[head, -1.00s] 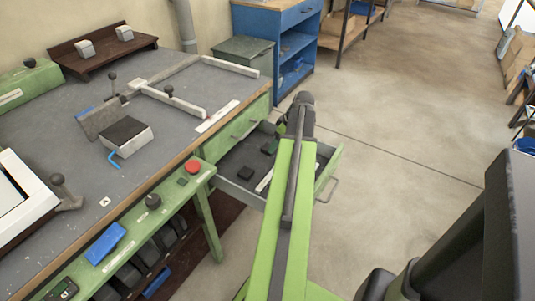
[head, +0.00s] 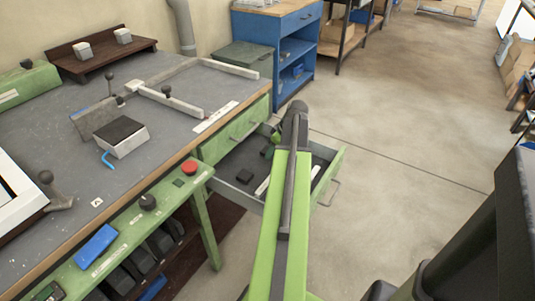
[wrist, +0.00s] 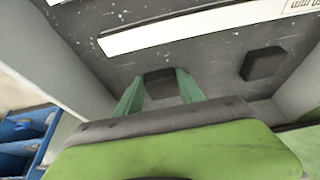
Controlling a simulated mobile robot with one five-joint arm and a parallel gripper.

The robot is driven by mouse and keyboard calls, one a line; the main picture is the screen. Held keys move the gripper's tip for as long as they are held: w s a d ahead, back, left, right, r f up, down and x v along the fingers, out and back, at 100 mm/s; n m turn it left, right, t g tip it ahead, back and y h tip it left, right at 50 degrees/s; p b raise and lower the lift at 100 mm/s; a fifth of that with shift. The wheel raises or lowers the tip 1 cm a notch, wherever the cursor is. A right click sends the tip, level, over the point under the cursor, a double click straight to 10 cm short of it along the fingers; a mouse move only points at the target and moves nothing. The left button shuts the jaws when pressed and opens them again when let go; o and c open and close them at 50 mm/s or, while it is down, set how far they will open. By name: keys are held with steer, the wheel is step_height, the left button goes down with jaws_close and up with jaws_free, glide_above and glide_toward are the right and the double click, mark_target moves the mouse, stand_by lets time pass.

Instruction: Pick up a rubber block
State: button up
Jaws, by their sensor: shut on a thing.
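A dark rubber block (wrist: 160,84) sits between the two green fingers of my gripper (wrist: 159,76) in the wrist view. My gripper is shut on it, low inside the open drawer (head: 330,176). I cannot tell whether the block is clear of the drawer floor. A second dark block (wrist: 262,64) lies to the right on the drawer floor, apart from the fingers. In the head view that loose block (head: 244,177) lies near the drawer's front left. The gripped block (head: 267,151) shows beside my arm, which hides most of the gripper.
A white strip (wrist: 180,26) lies in the drawer. Drawer walls rise close on both sides of my gripper. The workbench (head: 215,90) with clamp bars and a dark-topped block stands left. A blue shelf unit (head: 285,45) stands behind.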

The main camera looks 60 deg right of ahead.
steer(key=shift+c, duration=0.2)
steer(key=shift+r+p, duration=0.6)
step_height(320, 180, up, 4)
steer(key=p, duration=0.4)
steer(key=s+d+r+p, duration=0.3)
steer(key=s+r+p, duration=0.2)
steer(key=s, duration=0.6)
steer(key=shift+d+r+p, duration=0.2)
steer(key=shift+r+p, duration=0.2)
